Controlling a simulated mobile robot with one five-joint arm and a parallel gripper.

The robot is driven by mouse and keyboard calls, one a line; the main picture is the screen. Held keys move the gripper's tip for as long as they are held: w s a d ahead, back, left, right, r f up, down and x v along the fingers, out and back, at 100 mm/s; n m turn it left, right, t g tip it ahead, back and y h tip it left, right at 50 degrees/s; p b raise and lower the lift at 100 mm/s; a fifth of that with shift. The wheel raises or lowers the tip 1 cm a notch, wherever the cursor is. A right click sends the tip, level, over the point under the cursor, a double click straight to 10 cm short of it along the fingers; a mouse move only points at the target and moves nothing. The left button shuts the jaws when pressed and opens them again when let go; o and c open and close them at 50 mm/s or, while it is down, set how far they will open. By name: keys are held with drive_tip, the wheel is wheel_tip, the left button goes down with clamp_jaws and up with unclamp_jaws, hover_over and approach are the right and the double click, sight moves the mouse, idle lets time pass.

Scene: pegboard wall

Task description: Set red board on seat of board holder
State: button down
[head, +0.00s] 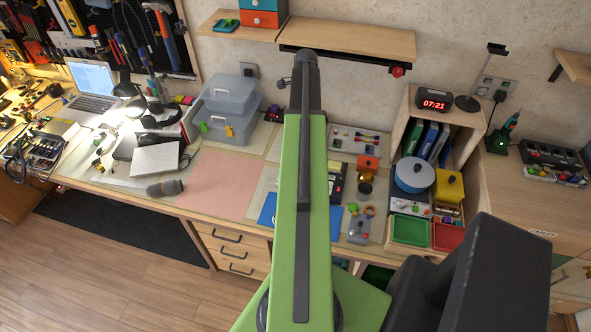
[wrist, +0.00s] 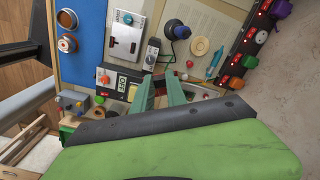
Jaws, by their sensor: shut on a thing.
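My gripper (wrist: 161,76) is shut on a small dark red thing between its green fingertips, which I take for the red board; little of it shows. It is above the crowded bench top. In the head view my green arm covers the gripper and the middle of the bench.
A black meter (wrist: 114,84) is left of my fingertips, with a knob panel (wrist: 72,104) beyond it. A pink mat (head: 217,183) is clear; a blue pot (head: 414,175) stands right.

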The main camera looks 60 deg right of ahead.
drive_tip(key=s+a+f+n+b, duration=0.1)
drive_tip(key=a+f+n+b, duration=0.2)
drive_tip(key=f, duration=0.1)
drive_tip(key=s+a+f+n+b, duration=0.2)
drive_tip(key=a+f+n+b, duration=0.2)
drive_tip(key=s+a+f+n+b, duration=0.1)
drive_tip(key=a+f+n+b, duration=0.2)
drive_tip(key=a+f+n, duration=0.1)
drive_tip(key=shift+s+a+f+b, duration=0.15)
drive_tip(key=shift+a+f+b, duration=0.05)
drive_tip(key=shift+f+b, duration=0.15)
drive_tip(key=shift+s+a+n, duration=0.1)
drive_tip(key=shift+a+n, duration=0.15)
drive_tip(key=shift+n, duration=0.25)
drive_tip(key=shift+f+b, duration=2.35)
drive_tip(key=shift+f, duration=0.05)
drive_tip(key=shift+f+b, duration=0.5)
drive_tip(key=shift+b, duration=0.05)
drive_tip(key=c, duration=1.3)
unclamp_jaws()
drive_tip(key=shift+o, duration=0.2)
